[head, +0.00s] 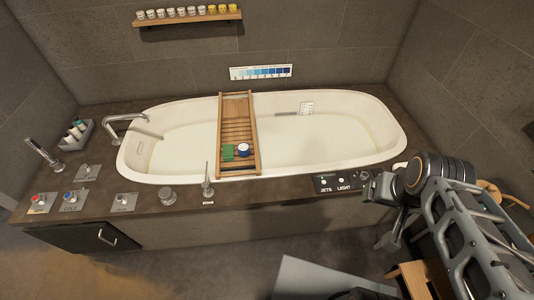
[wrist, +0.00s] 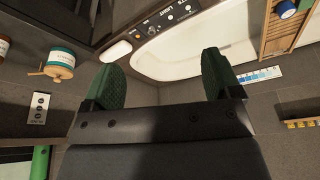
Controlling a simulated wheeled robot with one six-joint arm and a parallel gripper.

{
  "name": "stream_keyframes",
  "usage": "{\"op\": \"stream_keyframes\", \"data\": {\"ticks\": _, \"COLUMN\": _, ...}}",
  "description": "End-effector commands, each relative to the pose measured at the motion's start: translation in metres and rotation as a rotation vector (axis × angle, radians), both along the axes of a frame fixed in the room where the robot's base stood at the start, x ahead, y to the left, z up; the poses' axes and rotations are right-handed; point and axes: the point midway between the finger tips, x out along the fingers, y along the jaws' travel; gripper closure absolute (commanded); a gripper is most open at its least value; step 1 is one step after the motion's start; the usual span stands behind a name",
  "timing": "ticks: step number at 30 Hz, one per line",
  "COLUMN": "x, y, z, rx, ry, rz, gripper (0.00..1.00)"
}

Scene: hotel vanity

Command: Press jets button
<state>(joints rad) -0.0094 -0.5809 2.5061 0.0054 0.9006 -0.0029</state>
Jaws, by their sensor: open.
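A black control panel (head: 338,183) labelled JETS and LIGHT is set in the tub deck's front edge, right of centre, with small round light buttons. The JETS label is on its left part and LIGHT is to the right of it. In the wrist view the panel (wrist: 165,19) appears rotated at the top, beyond my fingertips. My gripper (wrist: 160,62) is open and empty, its green pads wide apart. In the head view my gripper (head: 374,188) is just right of the panel, near the deck's front edge. I cannot tell whether it touches anything.
The white bathtub (head: 385,114) is behind the panel, with a wooden caddy (head: 252,135) across it. Taps and knobs line the deck's left. A white rounded object (wrist: 115,51) and a jar (wrist: 61,62) show near my gripper. A wooden stool (head: 412,280) stands at lower right.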

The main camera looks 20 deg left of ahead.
Motion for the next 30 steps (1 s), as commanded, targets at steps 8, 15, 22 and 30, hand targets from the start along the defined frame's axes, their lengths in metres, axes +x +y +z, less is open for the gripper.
{"op": "stream_keyframes", "data": {"ticks": 8, "x": 0.0, "y": 0.0, "z": 0.0, "rx": 0.0, "ry": 0.0, "rz": 0.0, "gripper": 0.42}}
{"op": "stream_keyframes", "data": {"ticks": 15, "x": 0.0, "y": 0.0, "z": 0.0, "rx": 0.0, "ry": 0.0, "rz": 0.0, "gripper": 0.65}}
{"op": "stream_keyframes", "data": {"ticks": 22, "x": 0.0, "y": 0.0, "z": 0.0, "rx": 0.0, "ry": 0.0, "rz": 0.0, "gripper": 0.87}}
{"op": "stream_keyframes", "data": {"ticks": 30, "x": 0.0, "y": 0.0, "z": 0.0, "rx": 0.0, "ry": 0.0, "rz": 0.0, "gripper": 1.0}}
